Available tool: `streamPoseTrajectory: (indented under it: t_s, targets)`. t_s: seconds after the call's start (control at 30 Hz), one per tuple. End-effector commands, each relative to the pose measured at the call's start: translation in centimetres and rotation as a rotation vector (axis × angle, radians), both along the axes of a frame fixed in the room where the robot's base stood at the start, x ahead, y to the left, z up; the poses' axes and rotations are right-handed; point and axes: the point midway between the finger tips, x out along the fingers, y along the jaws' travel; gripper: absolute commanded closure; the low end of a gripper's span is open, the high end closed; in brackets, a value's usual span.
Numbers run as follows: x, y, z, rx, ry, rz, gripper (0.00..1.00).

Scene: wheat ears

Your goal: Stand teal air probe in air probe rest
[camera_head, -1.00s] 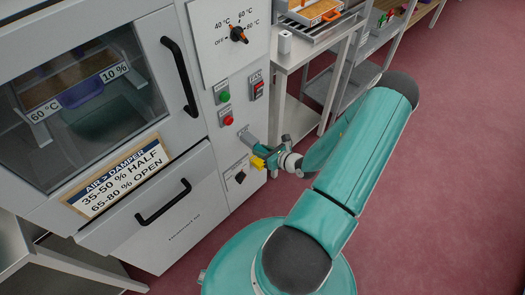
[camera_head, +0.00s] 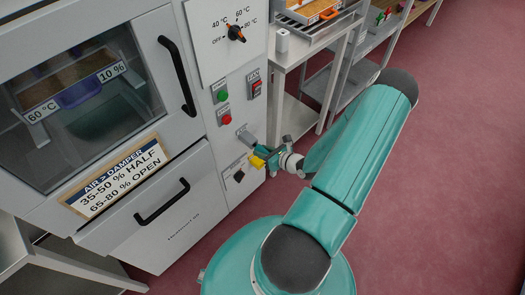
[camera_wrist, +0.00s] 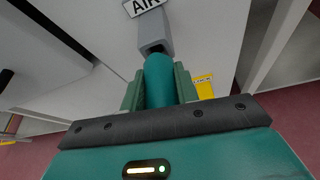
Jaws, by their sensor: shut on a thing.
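The teal air probe (camera_wrist: 158,80) is a thick teal cylinder in the wrist view. My gripper (camera_wrist: 159,88) is shut on it, with a green finger on each side. The probe's far end meets the grey square-mouthed air probe rest (camera_wrist: 155,33), below an AIR label (camera_wrist: 145,5). I cannot tell how far the end sits inside the rest. In the head view my gripper (camera_head: 268,157) is close to the cabinet front, just below the grey rest (camera_head: 246,134). The probe is small and mostly hidden there.
A yellow piece (camera_head: 257,162) shows beside my gripper. The cabinet has a dial (camera_head: 236,33), green and red buttons, a lower knob (camera_head: 239,175) and a drawer handle (camera_head: 162,202). A side table (camera_head: 300,50) stands right of it. Red floor lies open at right.

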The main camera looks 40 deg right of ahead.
Motion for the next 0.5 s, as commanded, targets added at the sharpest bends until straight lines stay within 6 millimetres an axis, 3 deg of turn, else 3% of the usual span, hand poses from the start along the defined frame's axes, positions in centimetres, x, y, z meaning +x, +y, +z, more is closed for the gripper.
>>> streamPoseTrajectory:
  t_s: [0.13, 0.17, 0.3, 0.5]
  targets:
    - [0.01, 0.0, 0.03, 0.0, -0.001, 0.0, 1.0]
    - [0.02, -0.01, 0.04, 0.0, -0.001, 0.0, 0.76]
    - [0.02, -0.01, 0.04, 0.0, -0.001, 0.0, 1.0]
    - [-0.22, -0.03, 0.02, 0.0, -0.001, -0.001, 1.0]
